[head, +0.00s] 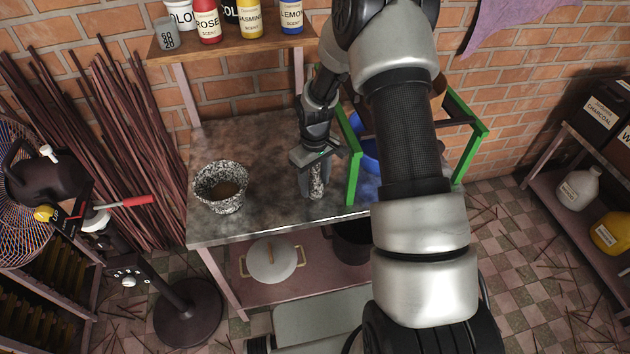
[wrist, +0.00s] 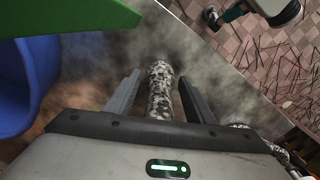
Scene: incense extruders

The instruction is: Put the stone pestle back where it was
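The speckled black-and-white stone pestle (head: 317,189) is on the grey metal table, near its front edge and left of the green frame. It looks roughly upright in the head view. My gripper (head: 314,181) points down over it. In the wrist view the pestle (wrist: 160,92) lies between the two fingers of my gripper (wrist: 160,80), with a visible gap on each side, so the gripper is open around it. The pestle's upper part is hidden by the gripper. The speckled stone mortar (head: 221,203) stands on the table to the left, with brownish content inside.
A green frame (head: 353,160) stands just right of the gripper, with a blue container (head: 369,155) behind it, partly hidden by my arm. A shelf (head: 235,45) with scent bottles is above the table's back. The table (head: 270,205) is clear between mortar and pestle.

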